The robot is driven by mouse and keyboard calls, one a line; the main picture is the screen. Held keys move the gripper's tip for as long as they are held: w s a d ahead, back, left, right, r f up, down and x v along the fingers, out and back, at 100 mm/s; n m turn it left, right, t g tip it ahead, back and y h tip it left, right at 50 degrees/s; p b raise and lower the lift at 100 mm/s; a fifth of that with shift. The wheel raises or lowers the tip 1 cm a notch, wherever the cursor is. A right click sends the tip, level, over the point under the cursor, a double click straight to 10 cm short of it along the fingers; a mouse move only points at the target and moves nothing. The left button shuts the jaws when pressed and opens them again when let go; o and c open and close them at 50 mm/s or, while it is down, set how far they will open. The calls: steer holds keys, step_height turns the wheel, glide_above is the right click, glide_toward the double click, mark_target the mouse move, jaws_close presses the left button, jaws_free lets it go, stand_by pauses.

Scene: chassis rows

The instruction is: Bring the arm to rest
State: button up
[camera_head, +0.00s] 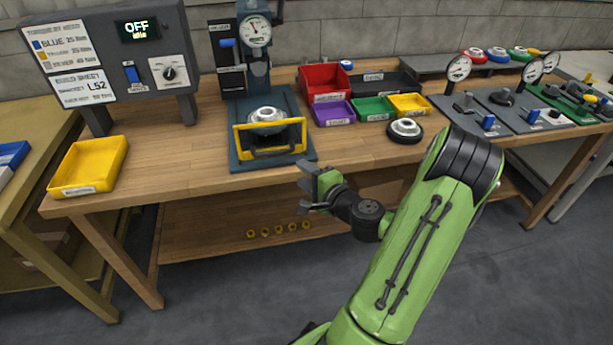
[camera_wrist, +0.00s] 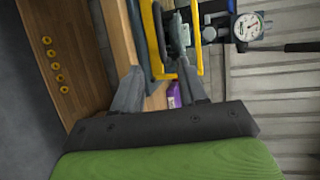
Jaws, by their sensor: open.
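My green arm reaches up from the bottom of the head view toward the front edge of the wooden workbench (camera_head: 200,172). My gripper (camera_head: 305,188) is open and empty in front of the bench edge, just below the press base with the yellow guard frame (camera_head: 270,151). Its two fingers also show in the wrist view (camera_wrist: 164,95), apart, with the yellow frame (camera_wrist: 201,40) beyond them. No object is between the fingers.
A press with a dial gauge (camera_head: 257,31) stands behind the guard. A yellow bin (camera_head: 88,165) is at left, and a round part (camera_head: 404,130) sits right of the press. Several yellow rings (camera_head: 279,230) lie on the lower shelf (camera_head: 200,240). Gauge stations (camera_head: 515,110) are at right.

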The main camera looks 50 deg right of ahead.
stand_by(0.5)
steer(key=a+r+n+g+y, duration=0.2)
steer(key=a+n+g+y, duration=0.5)
steer(key=a+n, duration=1.3)
steer(key=s+a+r+g+h, duration=0.1)
steer(key=s+a+r, duration=0.15)
steer(key=s, duration=0.25)
steer(key=s+a+r+n+g+h, duration=0.1)
steer(key=s+a+r+h, duration=0.15)
steer(key=s, duration=0.25)
steer(key=s+a+r+g, duration=0.1)
steer(key=s+a+r, duration=0.15)
steer(key=s, duration=0.25)
step_height(320, 180, up, 14)
steer(key=p, duration=1.4)
steer(key=shift+s, duration=0.45)
steer(key=shift+f+h, duration=0.1)
steer(key=shift+h, duration=0.15)
